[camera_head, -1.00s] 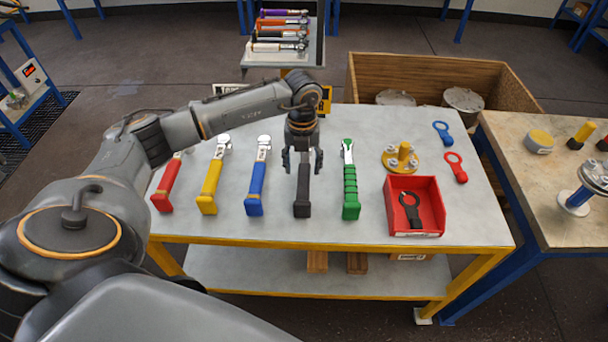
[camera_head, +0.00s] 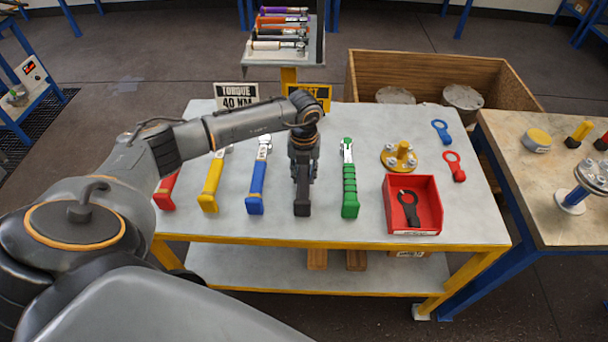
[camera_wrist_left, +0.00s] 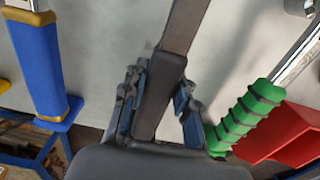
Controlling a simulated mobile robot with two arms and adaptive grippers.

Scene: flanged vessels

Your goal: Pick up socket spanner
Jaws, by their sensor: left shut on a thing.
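A row of socket spanners lies on the grey table (camera_head: 375,229): red (camera_head: 167,192), yellow (camera_head: 211,187), blue (camera_head: 256,190), black (camera_head: 302,200) and green (camera_head: 350,191). My left gripper (camera_head: 303,174) points down over the black spanner and is shut on its handle. In the left wrist view, the gripper's fingers (camera_wrist_left: 160,105) sit on both sides of the black handle (camera_wrist_left: 172,62). The head of the black spanner is hidden by my arm in the head view. My right gripper is not in view.
A red bin (camera_head: 431,208) with a black ring-ended tool (camera_head: 409,208) stands right of the green spanner. Behind it are a yellow flange (camera_head: 391,162) and blue (camera_head: 441,131) and red (camera_head: 455,166) ring tools. A torque sign (camera_head: 237,97) stands at the back edge.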

